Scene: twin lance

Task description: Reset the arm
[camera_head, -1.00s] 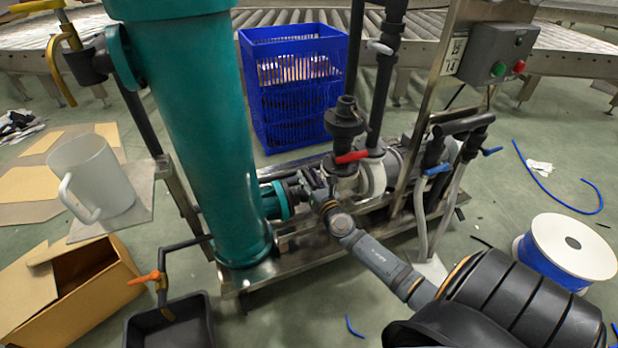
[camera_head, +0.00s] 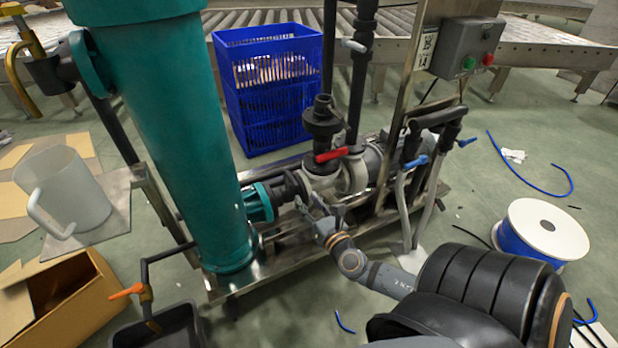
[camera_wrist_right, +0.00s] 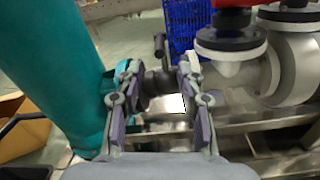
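My right arm reaches in from the lower right in the head view. Its gripper (camera_head: 314,204) is in front of the pipework, just below the red-handled valve (camera_head: 331,155) and right of the teal column (camera_head: 173,130). In the right wrist view the two fingers of the right gripper (camera_wrist_right: 158,85) stand apart with nothing held between them. The grey pipe fitting and metal frame show through the gap. The red-handled valve (camera_wrist_right: 232,4) is at the upper right there, and the teal column (camera_wrist_right: 52,70) is at the left. My left gripper is not in view.
The steel skid frame (camera_head: 300,240) lies close under the right gripper. A blue crate (camera_head: 268,90) stands behind the pipes. A white spool (camera_head: 541,232) is at the right. A clear jug (camera_head: 68,190), an open carton (camera_head: 75,300) and a black tray (camera_head: 155,330) are at the left.

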